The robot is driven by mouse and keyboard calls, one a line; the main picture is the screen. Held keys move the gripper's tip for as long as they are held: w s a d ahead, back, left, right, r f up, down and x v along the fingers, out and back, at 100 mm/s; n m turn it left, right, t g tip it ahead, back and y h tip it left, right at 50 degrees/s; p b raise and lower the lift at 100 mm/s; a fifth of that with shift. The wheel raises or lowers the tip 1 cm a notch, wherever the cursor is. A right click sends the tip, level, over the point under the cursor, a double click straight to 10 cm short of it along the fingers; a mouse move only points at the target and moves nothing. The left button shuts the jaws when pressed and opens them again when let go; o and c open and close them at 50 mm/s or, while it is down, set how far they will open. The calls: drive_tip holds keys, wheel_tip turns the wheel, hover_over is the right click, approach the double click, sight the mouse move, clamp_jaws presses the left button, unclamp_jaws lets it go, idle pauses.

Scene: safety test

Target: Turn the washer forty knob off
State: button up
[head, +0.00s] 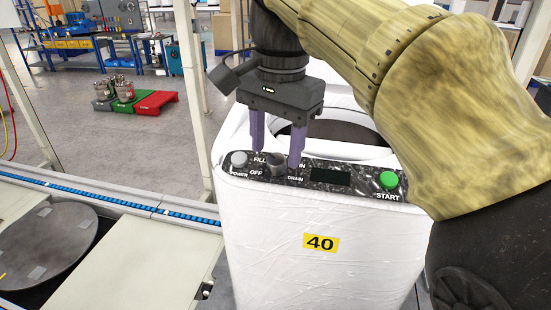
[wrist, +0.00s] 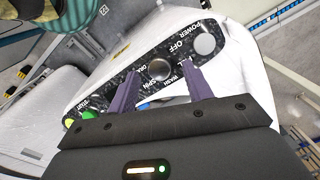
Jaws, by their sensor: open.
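The washer (head: 290,265) is white and carries a yellow label reading 40. Its dark speckled panel has a round dark grey knob (head: 277,164), with FILL, OFF and DRAIN printed around it. My gripper (head: 276,155) is open above the panel, with one purple finger on each side of the knob in the picture. In the wrist view the knob (wrist: 159,69) lies between the two fingertips (wrist: 160,74), with a gap to each. I cannot tell whether the tips are down at knob height. The knob's pointer is too small to read.
A grey POWER button (head: 239,160) sits left of the knob, and a dark display (head: 330,177) and green START button (head: 389,180) sit to the right. The washer's round opening is behind the panel. A conveyor frame with a blue strip (head: 100,200) stands at left.

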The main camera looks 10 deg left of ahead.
drive_tip(key=shift+a+f, duration=0.1)
drive_tip(key=shift+f, duration=0.95)
drive_tip(key=shift+c, duration=0.2)
drive_tip(key=c, duration=0.9)
